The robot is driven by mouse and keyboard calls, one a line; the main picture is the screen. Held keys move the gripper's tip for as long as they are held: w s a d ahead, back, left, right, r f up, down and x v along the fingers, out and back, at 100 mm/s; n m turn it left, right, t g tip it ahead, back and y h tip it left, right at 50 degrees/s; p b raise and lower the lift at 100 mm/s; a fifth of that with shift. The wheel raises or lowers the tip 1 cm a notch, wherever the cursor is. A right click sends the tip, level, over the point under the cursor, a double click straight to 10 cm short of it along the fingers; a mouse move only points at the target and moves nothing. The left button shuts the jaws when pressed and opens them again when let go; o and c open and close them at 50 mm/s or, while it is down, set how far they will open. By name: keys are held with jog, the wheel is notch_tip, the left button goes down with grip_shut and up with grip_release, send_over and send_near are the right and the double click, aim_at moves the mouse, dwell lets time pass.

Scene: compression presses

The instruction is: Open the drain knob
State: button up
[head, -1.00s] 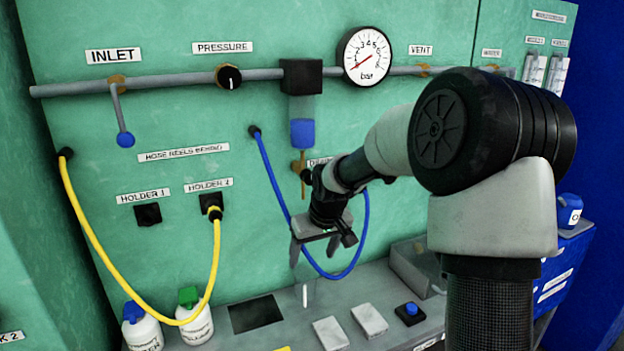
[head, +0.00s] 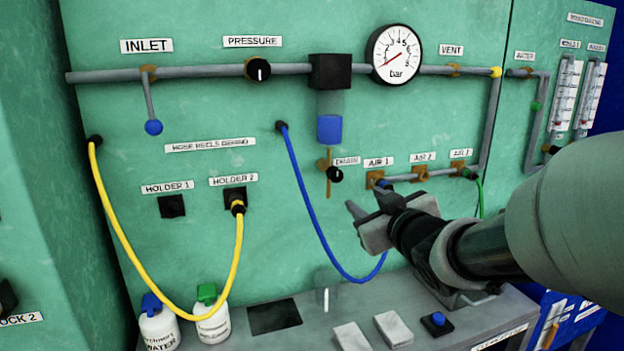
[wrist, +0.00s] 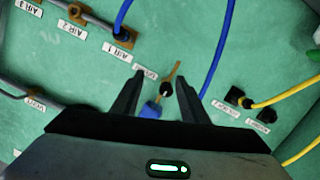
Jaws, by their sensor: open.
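The drain knob (head: 335,174) is a small black knob on a brass valve, beside the DRAIN label (head: 347,160) and below the blue-bottomed filter (head: 329,128). My gripper (head: 365,205) is to the right of and a little below the knob in the head view, apart from it, with its fingers pointing left toward the panel. In the wrist view the panel is upside down, and the knob (wrist: 166,88) shows between the two open fingers (wrist: 160,73). Nothing is held.
A blue hose (head: 305,190) hangs left of the valve and loops below my gripper. The AIR 1 port (head: 375,180) and its pipe lie just right of the valve.

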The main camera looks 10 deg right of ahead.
aim_at(329, 169)
jog(key=s+a+r+t+y, duration=0.1)
jog(key=s+a+r+y, duration=0.1)
jog(key=s+r, duration=0.15)
jog(key=shift+n, duration=0.4)
jog(key=w+a, duration=0.1)
jog(key=w, duration=0.4)
jog(key=w+a+b, duration=0.1)
jog(key=w, duration=0.5)
jog(key=w+a, duration=0.1)
jog(key=w, duration=0.4)
jog(key=shift+w+a+f, duration=0.2)
jog(key=shift+w+f, duration=0.05)
jog(key=shift+f, duration=0.15)
grip_shut()
